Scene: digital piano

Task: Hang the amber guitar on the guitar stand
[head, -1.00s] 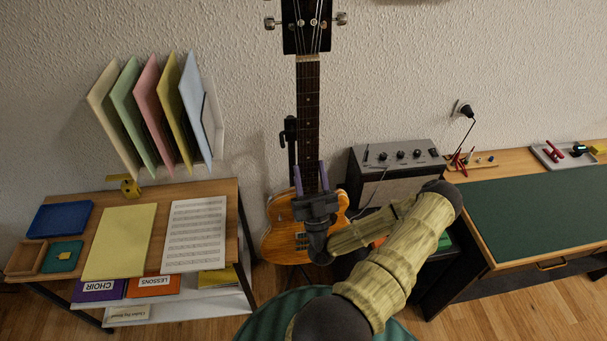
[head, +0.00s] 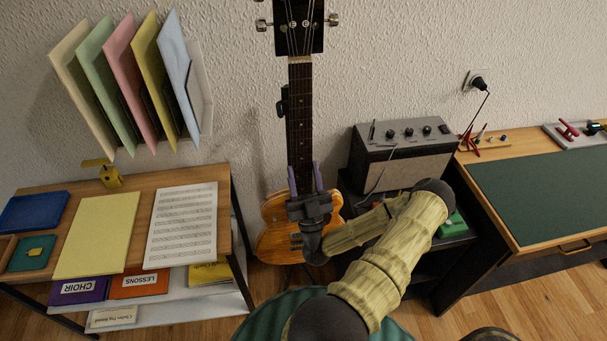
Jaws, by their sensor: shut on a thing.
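The amber guitar (head: 272,234) is upright in the middle of the head view, its dark neck rising to a black headstock (head: 298,25) at the top edge. My gripper (head: 306,182) is shut on the guitar's neck, low down near the body, with a purple finger on each side. The guitar stand (head: 283,103) is mostly hidden behind the guitar. A dark part of it shows just left of the neck, and thin legs show below the body. I cannot tell whether the neck sits in the stand's holder.
A wooden desk (head: 140,180) with papers stands at the left, under a wall rack of colored folders (head: 130,85). A grey amplifier (head: 405,150) on a black stand is close at the right. A workbench with a green mat (head: 545,190) is further right.

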